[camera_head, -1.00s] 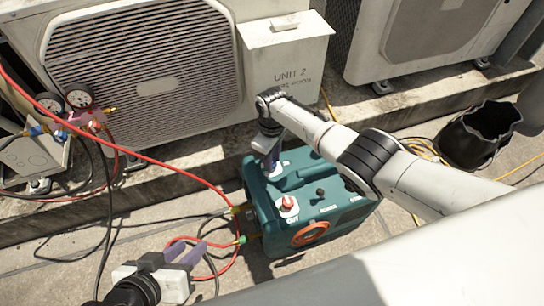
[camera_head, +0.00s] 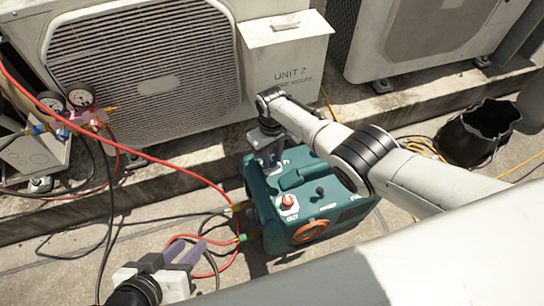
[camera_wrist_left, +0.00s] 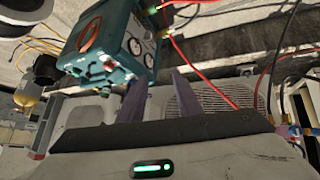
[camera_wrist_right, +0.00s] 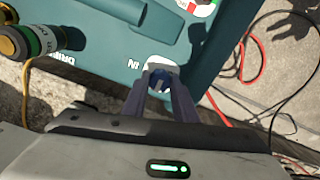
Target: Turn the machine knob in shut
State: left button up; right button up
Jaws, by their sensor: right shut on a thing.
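The teal machine (camera_head: 325,212) stands on the rooftop floor in the head view, with a red-topped OUT knob (camera_head: 288,202) on its top. In the right wrist view the blue IN knob (camera_wrist_right: 160,78) sits on a white plate beside the "IN" lettering. My right gripper (camera_wrist_right: 163,88) comes down on it with a finger on each side and is shut on the knob. In the head view my right gripper (camera_head: 269,163) hides most of this knob. My left gripper (camera_head: 184,253) is open and empty, left of the machine and apart from it; its spread fingers show in the left wrist view (camera_wrist_left: 158,92).
Red and black hoses run to the machine's left side. A gauge manifold (camera_head: 70,110) is at the left. The UNIT 2 condenser (camera_head: 150,65) stands behind, on a concrete ledge. A black bucket (camera_head: 478,135) stands at the right. Bare floor lies between the hoses.

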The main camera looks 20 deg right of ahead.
aim_at(272, 161)
jog(key=o, duration=1)
jog(key=shift+o, duration=0.2)
jog(key=shift+r, duration=0.25)
pick_arm(q)
jog(key=s+a+r+n+t+y+p, duration=0.1)
jog(key=a+r+t+p, duration=0.1)
jog(key=p, duration=0.5)
notch_tip(272, 161, up, 3)
jog(key=shift+s+a+f+n+p, duration=0.15)
jog(key=shift+s+a+n+p, duration=0.15)
jog(key=shift+a, duration=0.5)
pick_arm(e)
notch_tip(272, 161, up, 10)
jog(key=shift+s+f, duration=0.1)
